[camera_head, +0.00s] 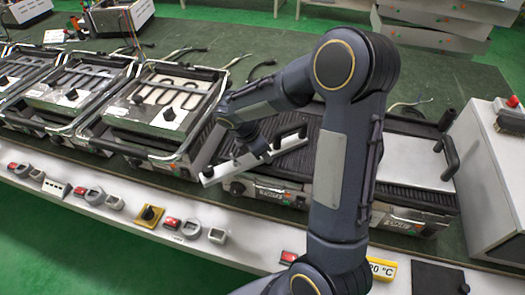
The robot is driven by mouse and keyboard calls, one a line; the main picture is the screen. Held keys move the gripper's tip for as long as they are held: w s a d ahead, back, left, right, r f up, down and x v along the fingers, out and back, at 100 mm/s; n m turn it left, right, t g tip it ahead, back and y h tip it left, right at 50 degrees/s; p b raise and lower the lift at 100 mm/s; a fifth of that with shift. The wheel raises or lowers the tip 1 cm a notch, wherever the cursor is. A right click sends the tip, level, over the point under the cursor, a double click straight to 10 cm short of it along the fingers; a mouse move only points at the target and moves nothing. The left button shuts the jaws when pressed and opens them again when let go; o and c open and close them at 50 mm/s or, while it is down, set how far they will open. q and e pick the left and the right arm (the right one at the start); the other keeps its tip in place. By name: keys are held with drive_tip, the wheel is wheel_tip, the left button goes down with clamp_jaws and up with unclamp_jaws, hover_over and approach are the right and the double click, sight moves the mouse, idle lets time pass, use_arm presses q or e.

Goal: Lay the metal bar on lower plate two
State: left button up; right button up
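My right arm comes up from the bottom edge, right of centre, bends at the elbow and reaches left. Its gripper (260,147) is over the middle grill and looks shut on the metal bar. The bar (226,170) is long and pale, slanting from lower left to upper right across the front of that grill, with a dark part toward its right end. I cannot tell whether it touches the plate beneath. The dark ribbed lower plate (292,163) of the middle grill is partly hidden by my arm. Another ribbed lower plate (405,184) lies to the right. My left gripper is not in view.
Several grills with exposed heating elements (168,98) stand in a row at the left. A pale cabinet (490,175) stands at the right. Switches and knobs line the white front ledge (250,245). The green bench top (270,50) behind has free room and loose cables.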

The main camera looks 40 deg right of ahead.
sight(249, 159)
drive_tip(key=o, duration=0.3)
drive_tip(key=shift+s+a+f, duration=0.1)
drive_tip(key=shift+s+f, duration=0.15)
drive_tip(key=shift+f, duration=0.5)
drive_tip(key=shift+r, duration=0.15)
drive_tip(key=d+p+v, duration=0.1)
drive_tip(key=p+v, duration=0.1)
drive_tip(key=v, duration=1)
drive_tip(key=s+a+r+m+t+y, duration=0.1)
drive_tip(key=s+a+m+t+y, duration=0.1)
drive_tip(key=s+m, duration=0.4)
drive_tip(key=s+a+r+m+t+y, duration=0.1)
drive_tip(key=s+a+m+t+y, duration=0.1)
drive_tip(key=s+m, duration=0.4)
drive_tip(key=s+a+r+m+t+y, duration=0.1)
drive_tip(key=s+a+m+t+y, duration=0.1)
drive_tip(key=s+m, duration=0.4)
drive_tip(key=shift+s+a+y, duration=0.7)
drive_tip(key=shift+a+y, duration=0.05)
drive_tip(key=shift+y, duration=0.45)
